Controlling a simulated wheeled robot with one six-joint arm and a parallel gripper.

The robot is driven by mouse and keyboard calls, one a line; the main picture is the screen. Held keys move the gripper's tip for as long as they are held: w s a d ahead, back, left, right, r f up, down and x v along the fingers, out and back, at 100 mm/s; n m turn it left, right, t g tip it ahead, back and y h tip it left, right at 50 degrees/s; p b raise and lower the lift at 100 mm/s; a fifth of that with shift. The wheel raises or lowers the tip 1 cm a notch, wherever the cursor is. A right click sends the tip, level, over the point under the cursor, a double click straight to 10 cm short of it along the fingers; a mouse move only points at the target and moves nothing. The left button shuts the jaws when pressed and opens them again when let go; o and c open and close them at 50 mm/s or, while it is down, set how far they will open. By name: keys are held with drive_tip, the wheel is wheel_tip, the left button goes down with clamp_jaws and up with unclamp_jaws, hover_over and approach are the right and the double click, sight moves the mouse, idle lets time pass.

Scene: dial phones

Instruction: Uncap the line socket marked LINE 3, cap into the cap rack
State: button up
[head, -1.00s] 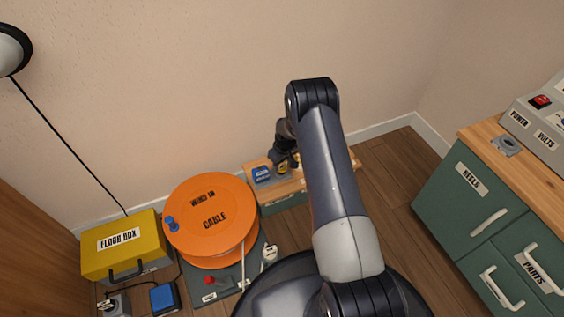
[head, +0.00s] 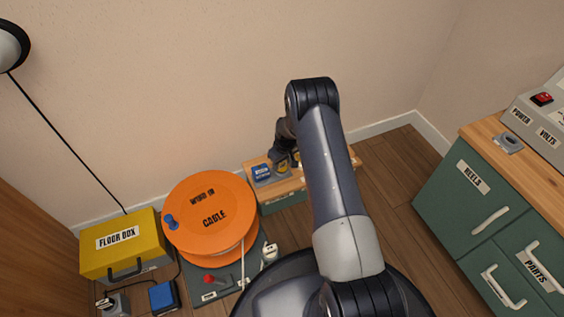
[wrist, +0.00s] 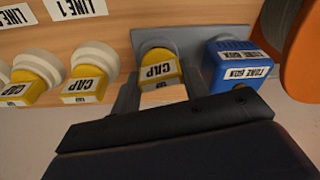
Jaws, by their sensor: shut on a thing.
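My gripper (wrist: 161,88) is shut on a yellow cap (wrist: 158,68) marked CAP, with a finger on each side of it. The held cap is in front of a grey plate (wrist: 190,40), beside the blue tone box (wrist: 232,62). I cannot tell whether it touches the plate. Two more yellow caps, one at the middle left (wrist: 85,84) and one at far left (wrist: 30,85), are on white round sockets. A LINE 1 label (wrist: 72,8) shows; no LINE 3 label is readable. In the head view, my arm partly hides the low wooden bench top (head: 290,186).
An orange cable reel (head: 212,205) stands close left of the bench, and its edge shows at the wrist view's right. A yellow floor box (head: 120,245) is farther left. Green drawers (head: 475,215) stand at right. Bare floor lies between bench and drawers.

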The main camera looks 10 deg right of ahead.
drive_tip(key=shift+f, duration=0.3)
drive_tip(key=o, duration=1.2)
drive_tip(key=shift+c, duration=0.7)
drive_tip(key=shift+c, duration=1)
drive_tip(key=shift+r, duration=0.15)
drive_tip(key=shift+r+p, duration=1.65)
drive_tip(key=shift+r, duration=2)
